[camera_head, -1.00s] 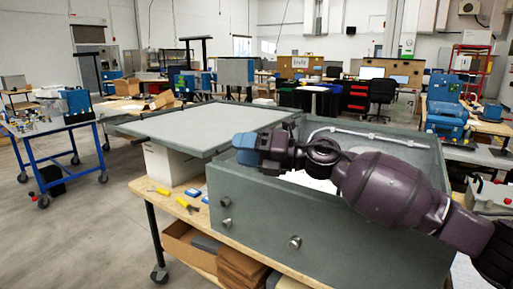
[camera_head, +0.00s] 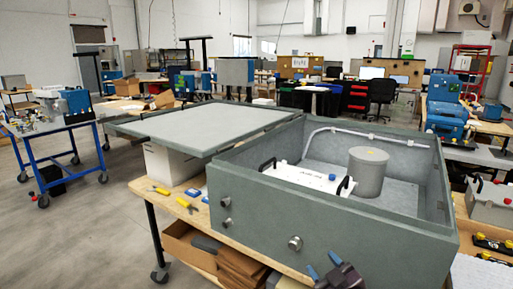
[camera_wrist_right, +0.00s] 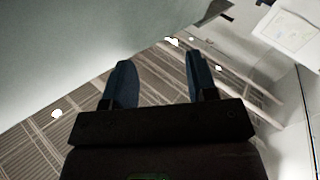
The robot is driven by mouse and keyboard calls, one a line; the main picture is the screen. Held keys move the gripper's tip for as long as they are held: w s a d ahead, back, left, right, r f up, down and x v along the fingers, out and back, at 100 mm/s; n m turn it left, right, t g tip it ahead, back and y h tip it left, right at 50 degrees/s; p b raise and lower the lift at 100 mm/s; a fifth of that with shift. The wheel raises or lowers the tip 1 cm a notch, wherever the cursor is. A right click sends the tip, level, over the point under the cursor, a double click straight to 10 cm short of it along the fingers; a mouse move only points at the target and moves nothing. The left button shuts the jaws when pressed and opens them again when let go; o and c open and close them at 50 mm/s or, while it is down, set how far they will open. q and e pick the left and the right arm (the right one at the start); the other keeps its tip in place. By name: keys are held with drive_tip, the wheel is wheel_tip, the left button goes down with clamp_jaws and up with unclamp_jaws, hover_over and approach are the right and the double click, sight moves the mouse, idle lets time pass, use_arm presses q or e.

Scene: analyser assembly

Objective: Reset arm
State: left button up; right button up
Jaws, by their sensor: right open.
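My right gripper (camera_head: 325,272) shows at the bottom edge of the head view, in front of the grey analyser box (camera_head: 300,226). In the right wrist view its two blue fingers (camera_wrist_right: 157,84) are apart with nothing between them. The box stands open on a wooden workbench. Inside it are a white module (camera_head: 308,179) with two black handles and a grey cylinder (camera_head: 368,172) with a yellow mark on top. The flat grey lid (camera_head: 200,128) lies open to the left of the box. My left gripper is out of view.
Yellow-handled tools (camera_head: 186,205) and a small blue item lie on the bench (camera_head: 150,187) left of the box. Cardboard (camera_head: 190,248) sits on the shelf below. A grey case (camera_head: 492,201) stands at the right. Open floor lies to the left.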

drive_tip(key=s+d+f+m+g+h, duration=0.2)
drive_tip(key=s+d+f, duration=0.2)
drive_tip(key=s+f, duration=0.3)
drive_tip(key=s+d+f+m+g+h, duration=0.1)
drive_tip(key=s+d+f+m+h, duration=0.1)
drive_tip(key=s+f, duration=0.6)
drive_tip(key=s+d+f+m+g+h, duration=0.2)
drive_tip(key=s+d+f, duration=0.3)
drive_tip(key=s, duration=0.7)
wheel_tip(320, 180, down, 2)
drive_tip(key=shift+s+d+f+m+g, duration=0.15)
drive_tip(key=shift+s+d+m+g, duration=0.2)
drive_tip(key=shift+m, duration=0.45)
drive_tip(key=shift+w, duration=0.1)
